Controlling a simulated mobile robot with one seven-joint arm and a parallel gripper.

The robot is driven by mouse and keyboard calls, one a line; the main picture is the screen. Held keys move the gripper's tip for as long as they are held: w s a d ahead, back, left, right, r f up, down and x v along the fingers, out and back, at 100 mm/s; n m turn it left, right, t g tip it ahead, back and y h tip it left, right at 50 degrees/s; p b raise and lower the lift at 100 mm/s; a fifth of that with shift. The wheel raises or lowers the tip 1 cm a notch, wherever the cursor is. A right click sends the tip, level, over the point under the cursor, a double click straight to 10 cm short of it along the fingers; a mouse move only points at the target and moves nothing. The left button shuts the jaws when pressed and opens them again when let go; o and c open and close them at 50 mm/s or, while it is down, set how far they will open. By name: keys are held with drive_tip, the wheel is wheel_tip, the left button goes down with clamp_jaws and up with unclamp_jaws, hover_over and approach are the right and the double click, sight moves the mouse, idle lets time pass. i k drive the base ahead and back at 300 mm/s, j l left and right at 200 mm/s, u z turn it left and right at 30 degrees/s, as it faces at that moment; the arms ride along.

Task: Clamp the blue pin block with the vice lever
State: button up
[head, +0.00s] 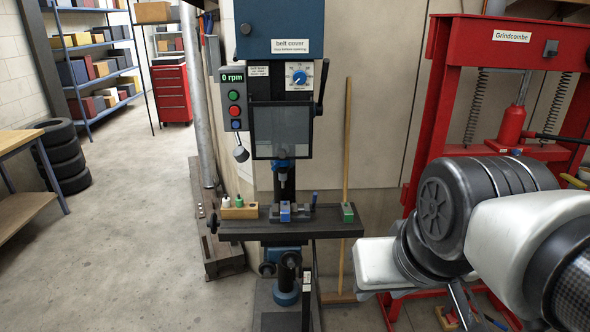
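The blue pin block (285,212) is small in the head view and sits at the grey vice (302,213) on the drill press table. I cannot tell whether the jaws touch it. A thin upright lever with a blue grip (314,199) stands at the vice's right side and appears to be the vice lever. My arm comes in from the right, and its white end part is to the right of the table and nearer to me, apart from the vice.
The drill press table (335,230) also carries a wooden holder with small bottles (239,211) at left and a green block (347,212) at right. A clear guard (281,131) hangs above the vice. A red press (432,110) stands at right. The floor at left is open.

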sight(315, 197)
drive_tip(key=i+l+u, duration=0.25)
drive_tip(key=i+l, duration=0.2)
drive_tip(key=i+l+u, duration=0.25)
drive_tip(key=i+l, duration=0.25)
drive_tip(key=i+l+u, duration=0.25)
drive_tip(key=i+l, duration=0.15)
drive_tip(key=l, duration=0.3)
